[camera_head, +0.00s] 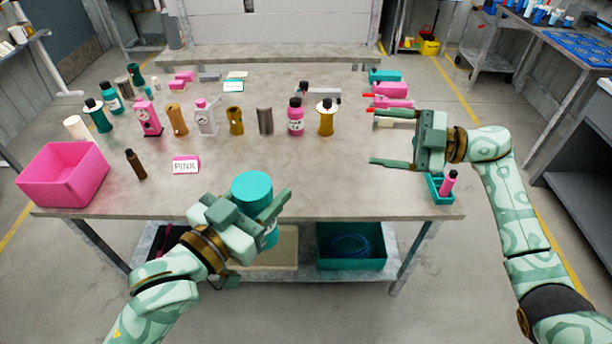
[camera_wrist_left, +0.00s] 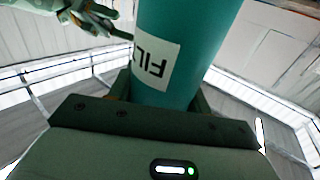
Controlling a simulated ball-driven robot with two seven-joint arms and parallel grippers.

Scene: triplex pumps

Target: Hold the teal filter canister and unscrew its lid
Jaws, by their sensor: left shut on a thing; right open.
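The teal filter canister (camera_head: 252,190) is in my left gripper (camera_head: 270,212), in front of the near edge of the table. Its round teal top faces up toward the head camera. In the left wrist view the canister (camera_wrist_left: 185,45) stands between the fingers, with a white label reading "FIL" on its side. The seam of the lid cannot be made out. My right gripper (camera_head: 392,142) is open and empty above the right side of the table, well apart from the canister, its fingers pointing left. It also shows at the upper left of the left wrist view (camera_wrist_left: 128,30).
The table (camera_head: 330,185) holds a pink bin (camera_head: 62,175) at left, a PINK card (camera_head: 186,165), a brown bottle (camera_head: 136,164) and a row of bottles behind. A small teal tray (camera_head: 437,194) with a pink bottle (camera_head: 449,183) sits at the right front corner. The front middle is clear.

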